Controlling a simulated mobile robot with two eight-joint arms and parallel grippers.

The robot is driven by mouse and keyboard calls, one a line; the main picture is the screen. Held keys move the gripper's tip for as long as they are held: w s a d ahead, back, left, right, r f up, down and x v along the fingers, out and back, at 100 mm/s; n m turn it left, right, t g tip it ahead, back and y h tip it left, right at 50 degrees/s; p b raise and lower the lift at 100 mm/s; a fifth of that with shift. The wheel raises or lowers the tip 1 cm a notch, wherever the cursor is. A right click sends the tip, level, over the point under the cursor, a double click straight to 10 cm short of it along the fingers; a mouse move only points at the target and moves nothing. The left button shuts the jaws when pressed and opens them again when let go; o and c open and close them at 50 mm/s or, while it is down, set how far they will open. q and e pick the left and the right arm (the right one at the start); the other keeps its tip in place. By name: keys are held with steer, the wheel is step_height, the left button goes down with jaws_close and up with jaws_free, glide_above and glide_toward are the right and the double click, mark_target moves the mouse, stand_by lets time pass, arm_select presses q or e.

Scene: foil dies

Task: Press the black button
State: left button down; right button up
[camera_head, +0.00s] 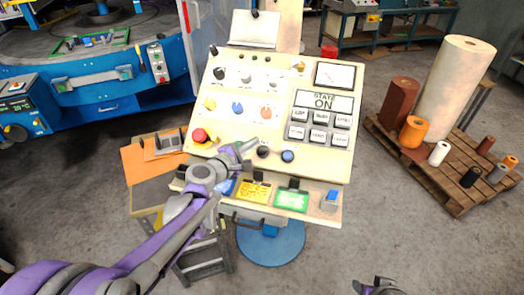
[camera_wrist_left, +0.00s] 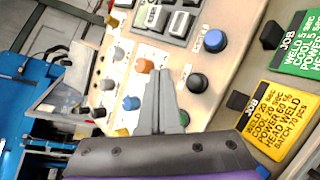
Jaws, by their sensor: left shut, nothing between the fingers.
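The black button (camera_head: 263,152) sits low on the cream control panel (camera_head: 215,135), just left of a blue button (camera_head: 288,156). In the left wrist view the black button (camera_wrist_left: 197,83) is right of my fingertips, with the blue button (camera_wrist_left: 214,41) above it. My left gripper (camera_head: 252,145) is shut and empty, its tips over the panel just left of the black button. In the left wrist view my left gripper (camera_wrist_left: 164,75) partly hides a green button (camera_wrist_left: 184,118). Contact with the panel cannot be told. My right gripper (camera_head: 376,287) shows only partly at the bottom edge.
A red emergency knob (camera_head: 200,135) and several coloured knobs are on the panel. A ledge below holds a yellow card (camera_head: 254,191) and a green card (camera_head: 291,199). A pallet (camera_head: 440,185) with foil rolls stands right. Floor between is clear.

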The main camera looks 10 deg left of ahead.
mark_target(263, 147)
arm_select(q)
steer(key=w+f+b, duration=0.2)
steer(key=w+f, duration=0.2)
steer(key=f, duration=0.2)
steer(key=shift+w+f+b, duration=0.25)
steer(key=shift+f+b, duration=0.1)
steer(key=shift+b, duration=0.05)
arm_select(e)
steer(key=shift+g, duration=0.3)
steer(key=shift+s+f, duration=0.35)
steer(key=shift+f, duration=0.4)
steer(key=shift+s+f, duration=0.3)
steer(key=shift+f, duration=0.5)
steer(key=shift+s+f, duration=0.35)
steer(key=shift+f, duration=0.4)
arm_select(q)
steer(key=shift+w+f, duration=0.1)
steer(key=shift+w+f, duration=0.15)
steer(key=shift+f, duration=0.1)
arm_select(e)
steer(key=shift+s+f, duration=0.1)
steer(key=shift+f, duration=0.1)
